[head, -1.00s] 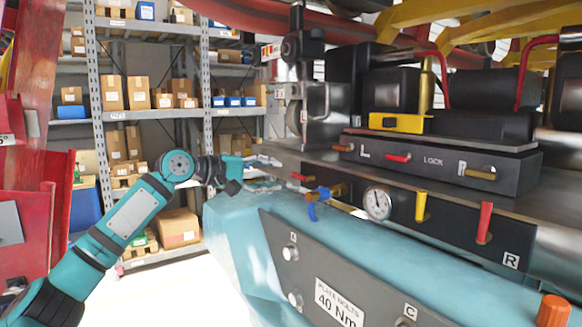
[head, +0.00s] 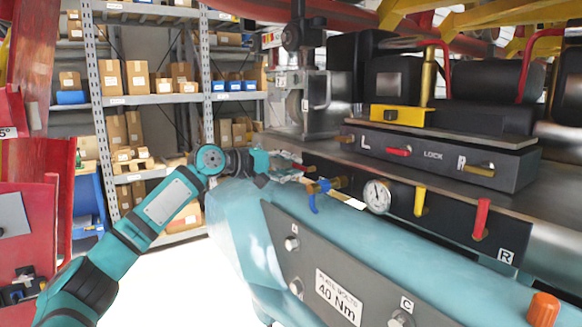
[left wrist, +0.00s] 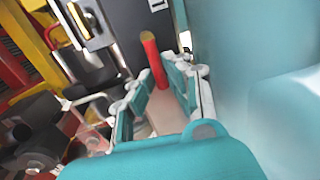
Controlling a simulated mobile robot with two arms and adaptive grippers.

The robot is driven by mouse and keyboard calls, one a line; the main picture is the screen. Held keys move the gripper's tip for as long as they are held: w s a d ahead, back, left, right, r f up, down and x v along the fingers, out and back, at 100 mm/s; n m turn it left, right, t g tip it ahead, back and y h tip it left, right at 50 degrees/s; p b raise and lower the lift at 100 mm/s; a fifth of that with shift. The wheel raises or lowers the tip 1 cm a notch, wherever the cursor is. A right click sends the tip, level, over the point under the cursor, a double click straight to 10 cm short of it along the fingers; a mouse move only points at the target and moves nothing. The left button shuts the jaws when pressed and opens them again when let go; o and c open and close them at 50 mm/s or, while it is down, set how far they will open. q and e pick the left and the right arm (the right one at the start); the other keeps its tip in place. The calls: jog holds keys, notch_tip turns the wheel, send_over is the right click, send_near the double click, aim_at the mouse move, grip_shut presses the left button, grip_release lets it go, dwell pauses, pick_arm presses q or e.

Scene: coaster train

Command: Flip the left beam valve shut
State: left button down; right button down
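The left beam valve appears to be the red lever (head: 304,168) at the left end of the dark gauge panel (head: 400,200); its label is hidden. In the left wrist view the red lever (left wrist: 153,60) sticks out between the two fingertips. My left gripper (head: 285,164) is beside this lever, reaching in from the left. In the left wrist view its fingers (left wrist: 158,85) are apart, one on each side of the lever; I cannot tell whether either touches it. My right gripper is not in view.
Beside the lever are a brass valve with a blue handle (head: 315,197), a round gauge (head: 377,196), a yellow lever (head: 420,201) and another red lever (head: 481,219) near the R label. The teal beam (head: 400,245) runs below. Shelves with boxes (head: 137,78) stand behind.

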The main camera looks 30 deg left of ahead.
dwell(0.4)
pick_arm(q)
jog(key=shift+d+r+m+y+p, duration=0.1)
jog(key=shift+r+m+y+p, duration=0.3)
jog(key=shift+m, duration=0.7)
jog(key=shift+s+d+r+m+t+y, duration=0.15)
jog(key=shift+r+m+t, duration=0.1)
jog(key=shift+m, duration=0.3)
jog(key=shift+d+r+m+t+y, duration=0.1)
jog(key=shift+r+m+t+y, duration=0.1)
jog(key=shift+m, duration=0.35)
jog(key=m, duration=0.2)
jog(key=m+p, duration=0.1)
jog(key=shift+s+d+r, duration=0.15)
jog(key=shift+d+r, duration=0.15)
jog(key=shift+r, duration=0.1)
jog(key=m, duration=0.1)
jog(key=d+m, duration=0.1)
jog(key=m+t+y, duration=0.1)
jog(key=m, duration=0.1)
jog(key=shift+s+d+r, duration=0.15)
jog(key=shift+s+r, duration=0.1)
jog(key=shift+r, duration=0.1)
jog(key=shift+s+d+m+t, duration=0.15)
jog(key=shift+d+m+t, duration=0.2)
jog(key=shift+m, duration=0.75)
jog(key=shift+s+d+m+t, duration=0.1)
jog(key=shift+d+m+t, duration=0.15)
jog(key=shift+m, duration=0.85)
jog(key=shift+d, duration=0.1)
